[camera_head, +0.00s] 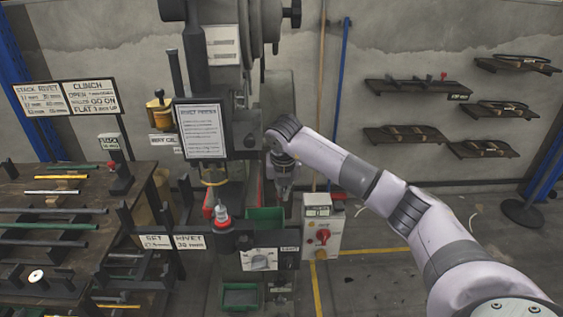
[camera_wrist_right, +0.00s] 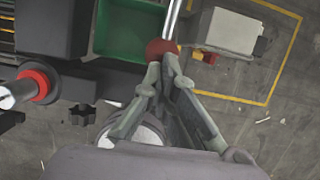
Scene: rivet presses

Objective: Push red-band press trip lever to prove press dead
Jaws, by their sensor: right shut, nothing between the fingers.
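The press (camera_head: 200,50) stands in the middle of the head view, with a printed sign on its front and a red-ringed cylinder (camera_head: 221,214) low down. The red-ringed part also shows at the left of the right wrist view (camera_wrist_right: 38,85). A lever with a shiny rod and red ball knob (camera_wrist_right: 162,49) is at the top middle of that view. My right gripper (camera_head: 284,192) is shut and empty, pointing down beside the press. Its fingertips (camera_wrist_right: 163,62) are right at the knob; I cannot tell whether they touch. The gripper hides the knob from the head view. My left gripper is out of view.
A green bin (camera_head: 265,215) sits beside the gripper. A control box (camera_head: 322,238) with a red switch stands to its right. A rack with rods (camera_head: 60,198) is at the left. Wall shelves (camera_head: 404,135) hang at the right. The floor at right is mostly clear.

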